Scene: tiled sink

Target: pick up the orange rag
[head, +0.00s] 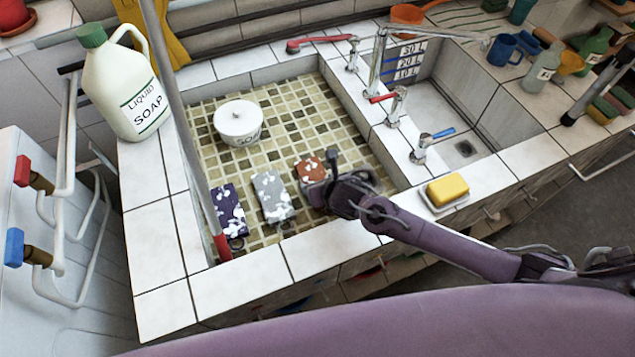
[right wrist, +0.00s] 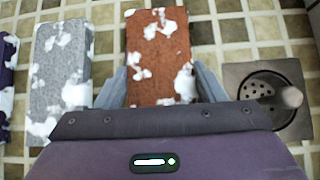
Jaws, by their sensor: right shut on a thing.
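The orange rag (head: 308,167) is a rust-orange block with white foam patches, lying in the left, mosaic-tiled basin. In the right wrist view the orange rag (right wrist: 158,45) sits between my two fingers, one against each long side. My right gripper (head: 317,181) reaches into the basin from the right and is shut on the rag's near part. It also shows in the right wrist view (right wrist: 162,84). The rag's near end is hidden behind the gripper body. I cannot tell whether the rag is clear of the basin floor. My left gripper is not in view.
A grey foamy block (head: 272,197) and a dark purple one (head: 229,211) lie left of the rag. A white soap pot (head: 238,125) stands behind them. A drain (right wrist: 270,92) is right of the gripper. Taps (head: 395,105) and yellow soap (head: 447,188) stand right of the basin.

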